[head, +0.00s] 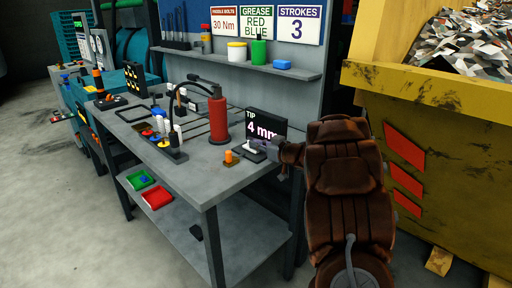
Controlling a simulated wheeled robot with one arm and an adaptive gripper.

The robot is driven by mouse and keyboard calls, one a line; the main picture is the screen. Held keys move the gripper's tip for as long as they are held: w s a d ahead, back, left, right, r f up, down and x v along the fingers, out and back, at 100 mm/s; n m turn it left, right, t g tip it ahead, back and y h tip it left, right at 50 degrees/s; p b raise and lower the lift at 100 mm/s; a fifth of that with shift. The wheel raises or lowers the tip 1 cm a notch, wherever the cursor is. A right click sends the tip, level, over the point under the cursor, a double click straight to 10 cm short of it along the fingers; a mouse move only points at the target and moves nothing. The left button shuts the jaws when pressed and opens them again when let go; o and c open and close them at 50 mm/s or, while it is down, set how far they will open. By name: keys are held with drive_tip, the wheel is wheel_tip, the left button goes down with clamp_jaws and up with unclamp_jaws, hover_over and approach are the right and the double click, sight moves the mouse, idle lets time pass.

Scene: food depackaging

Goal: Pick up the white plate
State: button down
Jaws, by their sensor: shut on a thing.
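A small white plate (252,156) shows at the right end of the grey workbench, just in front of a black display reading "TIP 4 mm". My gripper (260,146) reaches in from the right at the plate and is shut on it. My arm and the gripper hide part of the plate. The fingertips are small and dark here, and I cannot tell whether the plate is clear of the surface under it.
The black display (266,124) stands close behind my gripper. A yellow skip (450,170) full of scraps stands right. The bench's front right corner is bare.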

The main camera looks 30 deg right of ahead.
wheel_tip(320, 180, up, 3)
drive_tip(key=shift+s+r, duration=0.1)
drive_tip(key=shift+r, duration=0.05)
drive_tip(key=shift+s+a, duration=0.25)
drive_tip(key=shift+s, duration=0.05)
drive_tip(key=s+a, duration=0.4)
drive_tip(key=s, duration=0.2)
drive_tip(key=s+a+r+b, duration=0.1)
drive_tip(key=s+a, duration=0.3)
drive_tip(key=s, duration=0.2)
drive_tip(key=shift+s+r, duration=0.2)
drive_tip(key=shift+s, duration=0.2)
